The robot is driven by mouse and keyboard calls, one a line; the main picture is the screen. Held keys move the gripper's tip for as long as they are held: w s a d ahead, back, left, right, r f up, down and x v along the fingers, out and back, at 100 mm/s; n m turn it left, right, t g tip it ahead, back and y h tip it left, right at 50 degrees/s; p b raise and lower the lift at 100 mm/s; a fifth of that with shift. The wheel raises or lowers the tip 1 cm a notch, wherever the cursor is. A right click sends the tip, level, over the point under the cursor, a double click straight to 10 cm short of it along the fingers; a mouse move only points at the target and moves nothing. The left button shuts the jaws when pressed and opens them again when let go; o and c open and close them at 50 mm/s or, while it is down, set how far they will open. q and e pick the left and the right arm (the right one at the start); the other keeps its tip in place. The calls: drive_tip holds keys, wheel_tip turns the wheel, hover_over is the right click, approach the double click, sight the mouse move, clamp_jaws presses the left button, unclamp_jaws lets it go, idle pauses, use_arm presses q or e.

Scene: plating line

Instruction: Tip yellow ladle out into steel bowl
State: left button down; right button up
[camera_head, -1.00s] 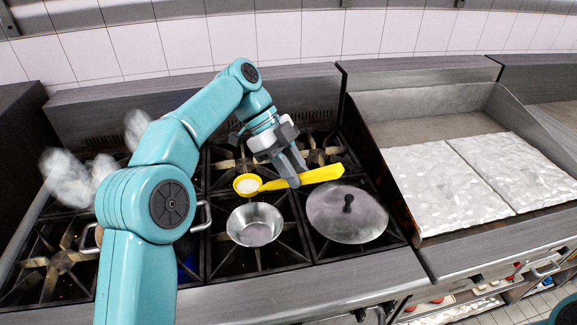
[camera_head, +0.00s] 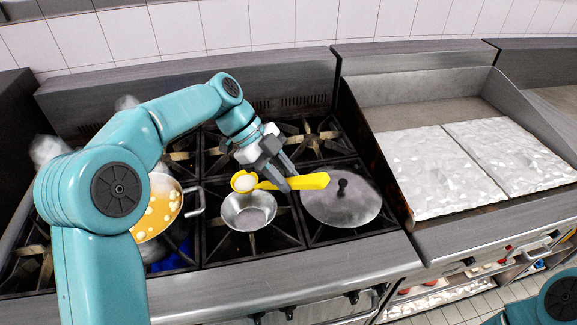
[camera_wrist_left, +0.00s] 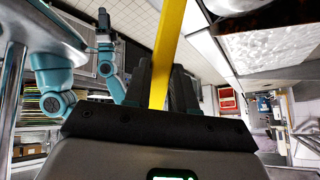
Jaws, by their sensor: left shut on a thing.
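The yellow ladle (camera_head: 310,181) is in my left gripper (camera_head: 288,180), which is shut on its handle. Its scoop (camera_head: 244,182), at the left end, holds something pale and sits just above the back rim of the steel bowl (camera_head: 250,217). The steel bowl stands on the stove grate and looks empty. In the left wrist view the yellow handle (camera_wrist_left: 168,45) runs up between the fingers. My right gripper is not clearly in the head view.
A pot of orange food with pale pieces (camera_head: 158,212) steams on the left burner. A round steel lid (camera_head: 340,200) with a dark knob lies right of the bowl. A griddle with two pale textured slabs (camera_head: 420,178) is further right.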

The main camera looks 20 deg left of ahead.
use_arm(q)
drive_tip(key=s+a+f+m+t+h+b, duration=0.2)
drive_tip(key=s+f+m+t+h+b, duration=0.3)
drive_tip(key=b, duration=4.1)
drive_tip(key=s+f+t, duration=0.4)
drive_tip(key=t, duration=0.1)
drive_tip(key=shift+s+m, duration=0.3)
drive_tip(key=shift+s, duration=0.1)
drive_tip(key=shift+a, duration=0.1)
idle(0.8)
